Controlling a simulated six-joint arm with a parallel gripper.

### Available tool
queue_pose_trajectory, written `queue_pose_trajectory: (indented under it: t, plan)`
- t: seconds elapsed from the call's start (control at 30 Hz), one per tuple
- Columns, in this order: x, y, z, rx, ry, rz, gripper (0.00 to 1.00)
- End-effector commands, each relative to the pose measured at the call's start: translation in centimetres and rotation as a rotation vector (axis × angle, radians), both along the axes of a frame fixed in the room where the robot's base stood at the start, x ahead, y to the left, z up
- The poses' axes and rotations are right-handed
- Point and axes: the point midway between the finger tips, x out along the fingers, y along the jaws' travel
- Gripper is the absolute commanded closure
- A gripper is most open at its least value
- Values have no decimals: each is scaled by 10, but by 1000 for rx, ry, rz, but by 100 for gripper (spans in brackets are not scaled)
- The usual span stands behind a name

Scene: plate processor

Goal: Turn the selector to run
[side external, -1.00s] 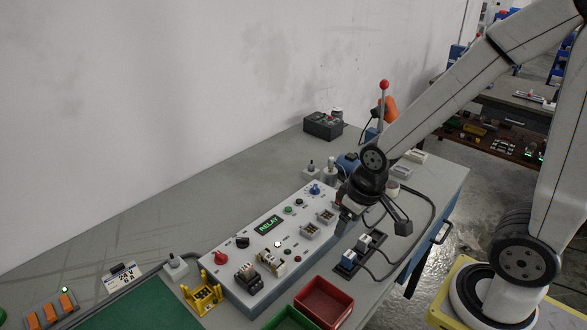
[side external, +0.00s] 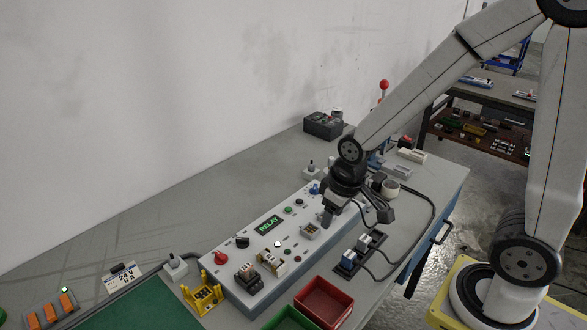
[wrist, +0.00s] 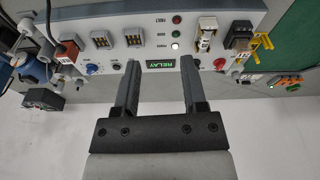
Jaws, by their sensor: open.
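The grey control panel (side external: 262,262) has a green-lit display reading RELAY (side external: 269,225), also seen in the wrist view (wrist: 161,64). Its knobs are a blue one (side external: 315,188), a black one (side external: 242,242) and a red one (side external: 221,258). Which is the selector, and its markings, I cannot tell. In the wrist view the blue knob (wrist: 91,68) is left of my fingers and the red knob (wrist: 219,64) is right of them. My gripper (side external: 328,217) is open and empty over the panel's right part, with the display between its fingers in the wrist view (wrist: 160,65).
White sockets (side external: 311,231) and plug-in modules (side external: 246,276) stand up from the panel. A red bin (side external: 323,303), a green bin (side external: 290,320) and a yellow holder (side external: 203,297) lie near its front. Cables cross the right side. The table behind the panel is mostly clear.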

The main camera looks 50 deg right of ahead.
Motion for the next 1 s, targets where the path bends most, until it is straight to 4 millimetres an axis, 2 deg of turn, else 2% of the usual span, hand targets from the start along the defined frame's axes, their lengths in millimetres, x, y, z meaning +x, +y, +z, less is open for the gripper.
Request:
queue_pose_trajectory:
  t: [0.3, 0.6, 0.8, 1.0]
  plan:
    - [75, 21, -7, -26, 62, 186, 46]
    - [138, 48, -24, -48, 122, 368, 46]
    - [174, 67, -40, -59, 160, 488, 46]
    - [196, 83, -54, -65, 187, 578, 46]
